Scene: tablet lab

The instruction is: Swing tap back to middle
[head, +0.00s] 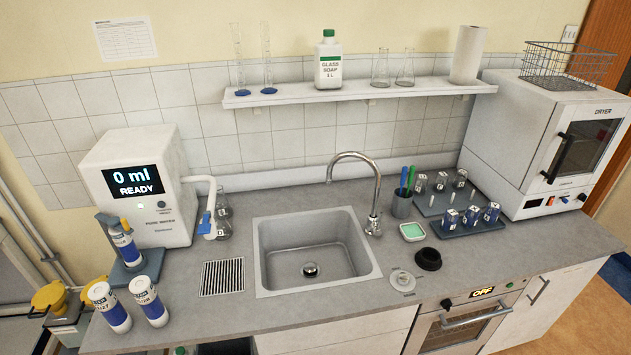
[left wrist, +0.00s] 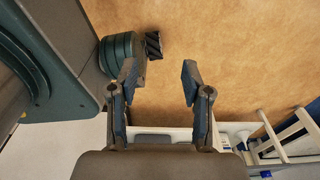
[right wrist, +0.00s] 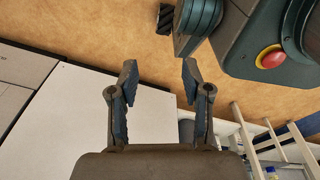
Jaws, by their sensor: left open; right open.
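The chrome tap (head: 374,200) stands at the right rear corner of the sink (head: 262,275). Its curved spout arches to the left, and its outlet hangs over the back right part of the basin. My left gripper (left wrist: 158,85) shows only in the left wrist view, open and empty above the brown floor. My right gripper (right wrist: 160,85) shows only in the right wrist view, open and empty, in front of a white panel and the floor. Neither gripper is in the head view, so both are away from the tap.
A white water dispenser (head: 165,215) reading "0 ml READY" stands left of the sink. Right of the tap are a cup of pens (head: 402,206), a green sponge dish (head: 412,232) and racks of vials (head: 470,228). A shelf (head: 350,92) with glassware and a soap bottle hangs above.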

